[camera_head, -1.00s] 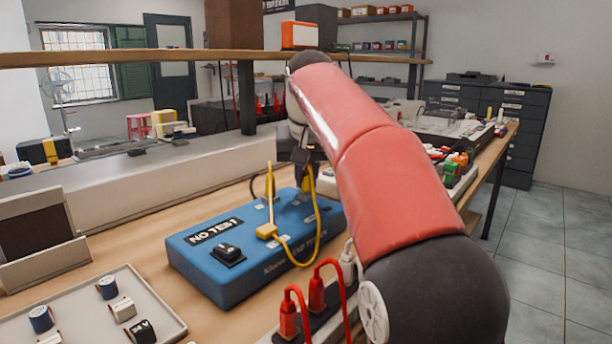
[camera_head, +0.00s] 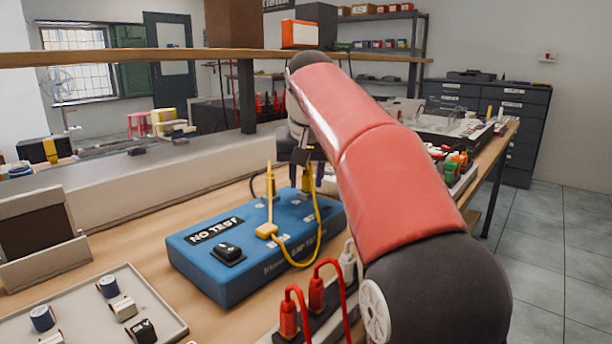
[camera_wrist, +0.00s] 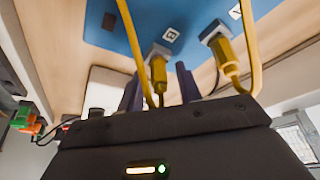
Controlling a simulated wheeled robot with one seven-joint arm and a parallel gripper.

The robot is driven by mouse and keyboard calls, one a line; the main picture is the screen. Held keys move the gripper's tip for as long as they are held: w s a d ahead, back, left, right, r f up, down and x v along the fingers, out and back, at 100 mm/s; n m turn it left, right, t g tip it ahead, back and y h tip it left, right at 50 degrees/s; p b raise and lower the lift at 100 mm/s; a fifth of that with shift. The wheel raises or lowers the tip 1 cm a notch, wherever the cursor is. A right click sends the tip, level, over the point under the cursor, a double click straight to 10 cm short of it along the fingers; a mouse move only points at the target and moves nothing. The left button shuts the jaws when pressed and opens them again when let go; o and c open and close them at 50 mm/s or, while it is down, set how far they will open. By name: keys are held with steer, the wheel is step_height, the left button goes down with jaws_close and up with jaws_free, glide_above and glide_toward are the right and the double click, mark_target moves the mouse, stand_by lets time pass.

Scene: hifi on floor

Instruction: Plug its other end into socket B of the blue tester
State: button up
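The blue tester (camera_head: 245,275) lies on the bench, with a "NO TEST" display and a black switch. One yellow plug (camera_head: 267,230) sits in a front socket; it also shows in the wrist view (camera_wrist: 228,62). My gripper (camera_wrist: 158,88) is open around this plug, with visible gaps beside both dark fingers.
A tray (camera_head: 165,310) with small blocks lies front left. A power strip with red plugs (camera_head: 316,295) stands close in front of the tester. A grey rail (camera_head: 150,180) runs behind it.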

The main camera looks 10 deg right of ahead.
steer(key=shift+o, duration=0.3)
steer(key=w+p+v, duration=0.1)
steer(key=p+v, duration=0.1)
steer(key=v, duration=1)
steer(key=shift+w+r, duration=0.25)
steer(key=shift+r, duration=0.3)
steer(key=shift+d, duration=0.1)
